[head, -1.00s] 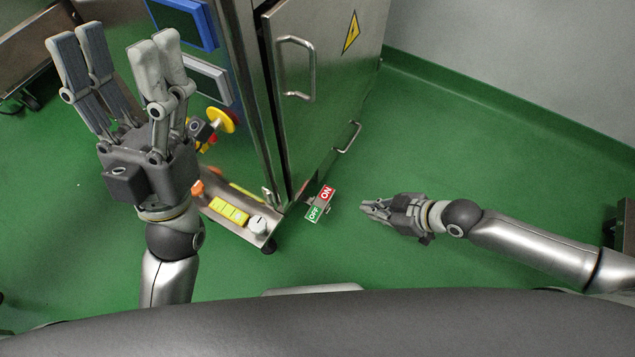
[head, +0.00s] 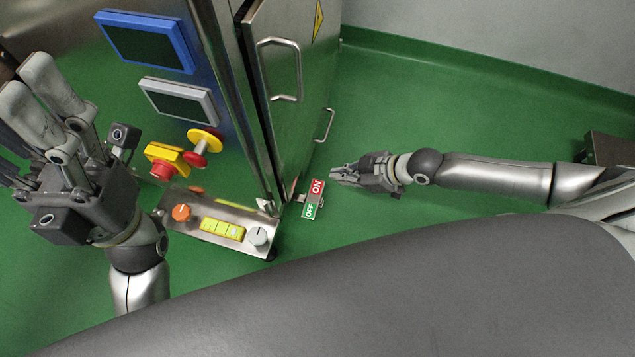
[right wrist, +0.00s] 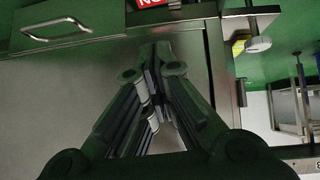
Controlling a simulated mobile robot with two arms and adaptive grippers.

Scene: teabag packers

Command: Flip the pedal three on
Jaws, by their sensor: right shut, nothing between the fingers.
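The pedal is a small rocker plate (head: 313,199) with a red ON half at the top and a green OFF half at the bottom. It sticks out low at the cabinet's corner, above the green floor. A strip of its red part (right wrist: 150,3) shows at the top edge of the right wrist view. My right gripper (head: 338,174) is shut and empty, just right of and above the ON half in the head view, with a small gap between them. In the right wrist view its fingers (right wrist: 160,62) converge toward the plate. My left gripper (head: 28,115) is open and empty at the left edge, partly cut off.
A steel cabinet door with a handle (head: 279,70) stands behind the pedal. A control panel (head: 190,228) with an orange knob, yellow buttons and a grey dial is to its left. A red emergency button (head: 162,169) and a yellow-red knob (head: 205,141) are above.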

